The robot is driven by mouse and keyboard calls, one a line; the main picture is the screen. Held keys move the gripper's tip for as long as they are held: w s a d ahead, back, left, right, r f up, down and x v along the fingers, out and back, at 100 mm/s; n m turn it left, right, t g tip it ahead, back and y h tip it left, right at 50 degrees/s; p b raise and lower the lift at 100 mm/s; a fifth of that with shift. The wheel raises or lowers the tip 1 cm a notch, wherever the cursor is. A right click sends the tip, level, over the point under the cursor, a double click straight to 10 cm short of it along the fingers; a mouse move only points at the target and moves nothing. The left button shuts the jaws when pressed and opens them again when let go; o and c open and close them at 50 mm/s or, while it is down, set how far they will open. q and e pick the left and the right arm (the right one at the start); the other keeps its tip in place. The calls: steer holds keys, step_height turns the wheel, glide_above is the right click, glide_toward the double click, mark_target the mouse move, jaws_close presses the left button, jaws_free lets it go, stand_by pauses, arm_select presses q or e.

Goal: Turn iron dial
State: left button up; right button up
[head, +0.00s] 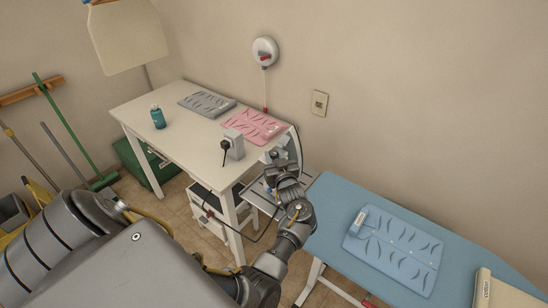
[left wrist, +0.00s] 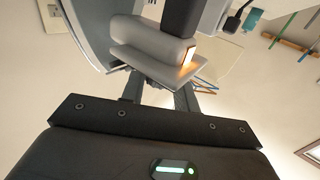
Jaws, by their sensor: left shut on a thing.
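The iron (head: 294,148) stands upright, grey, on a metal rest at the left end of the blue ironing board, partly hidden by my gripper. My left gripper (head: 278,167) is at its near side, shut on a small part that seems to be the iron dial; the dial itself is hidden. In the left wrist view the iron's grey rounded body (left wrist: 145,38) fills the top, with a flat plate and a glowing orange end beside it. My left fingers (left wrist: 163,93) reach under that plate, and their tips are hidden. My right gripper is not in view.
The white table (head: 180,130) holds a teal bottle (head: 158,117), grey and pink cloths (head: 255,126), and a grey socket box (head: 233,144) with a black plug. A cord hangs below.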

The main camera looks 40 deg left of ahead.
arm_select(q)
steer(key=o, duration=1)
steer(key=shift+c, duration=0.2)
